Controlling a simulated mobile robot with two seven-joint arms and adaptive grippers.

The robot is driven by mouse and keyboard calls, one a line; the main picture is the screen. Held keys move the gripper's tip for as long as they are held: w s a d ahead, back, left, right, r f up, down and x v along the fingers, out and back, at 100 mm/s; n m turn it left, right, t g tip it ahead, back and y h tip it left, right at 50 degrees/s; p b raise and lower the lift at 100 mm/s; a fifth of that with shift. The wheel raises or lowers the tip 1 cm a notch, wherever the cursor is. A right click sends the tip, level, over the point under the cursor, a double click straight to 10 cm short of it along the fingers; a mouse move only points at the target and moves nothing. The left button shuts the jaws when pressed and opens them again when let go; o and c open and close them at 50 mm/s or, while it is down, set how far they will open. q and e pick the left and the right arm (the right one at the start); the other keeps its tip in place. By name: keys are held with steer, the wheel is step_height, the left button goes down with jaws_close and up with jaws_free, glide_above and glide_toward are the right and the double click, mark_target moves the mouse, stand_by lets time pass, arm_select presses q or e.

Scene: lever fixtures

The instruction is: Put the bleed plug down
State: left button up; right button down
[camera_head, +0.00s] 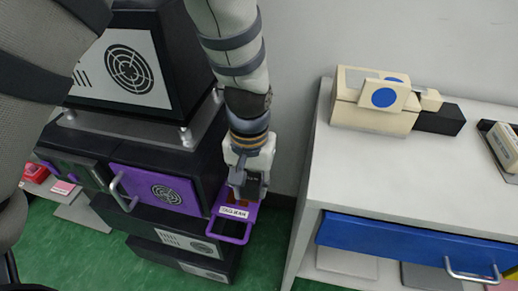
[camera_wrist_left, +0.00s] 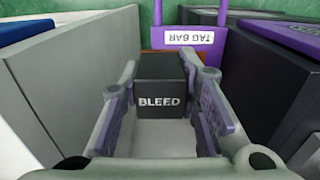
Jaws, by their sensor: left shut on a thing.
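The bleed plug (camera_wrist_left: 162,88) is a small dark block with a white BLEED label in the left wrist view. My left gripper (camera_wrist_left: 160,105) is shut on it, one finger on each side. In the head view my left gripper (camera_head: 248,190) hangs pointing down in the gap between the black cabinet and the white table. It is just above and behind a purple tag bar (camera_head: 229,238). The tag bar, with its white label, also shows beyond the plug in the left wrist view (camera_wrist_left: 188,53). What is under the plug is hidden. My right gripper is not in view.
The black cabinet (camera_head: 218,150) with a purple panel (camera_head: 150,195) and metal handle stands left. The white table (camera_head: 400,180) with a blue drawer (camera_head: 400,248) stands right. A cream device with a blue disc (camera_head: 384,98) is on the table, whose middle is clear.

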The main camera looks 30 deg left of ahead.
arm_select(q)
steer(key=a+f, duration=0.1)
steer(key=w+a+f, duration=0.1)
steer(key=a, duration=0.1)
steer(key=a+f, duration=0.1)
steer(key=shift+w+a+b, duration=0.3)
steer(key=shift+w, duration=0.05)
step_height(320, 180, down, 4)
steer(key=shift+r, duration=0.25)
steer(key=shift+w+a+f, duration=0.1)
steer(key=shift+a+f, duration=0.05)
steer(key=shift+f, duration=0.15)
steer(key=shift+r, duration=0.1)
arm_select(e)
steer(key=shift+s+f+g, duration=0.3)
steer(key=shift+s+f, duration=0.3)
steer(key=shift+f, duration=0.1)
arm_select(q)
steer(key=shift+f, duration=0.25)
steer(key=o, duration=1.2)
steer(key=shift+c, duration=0.2)
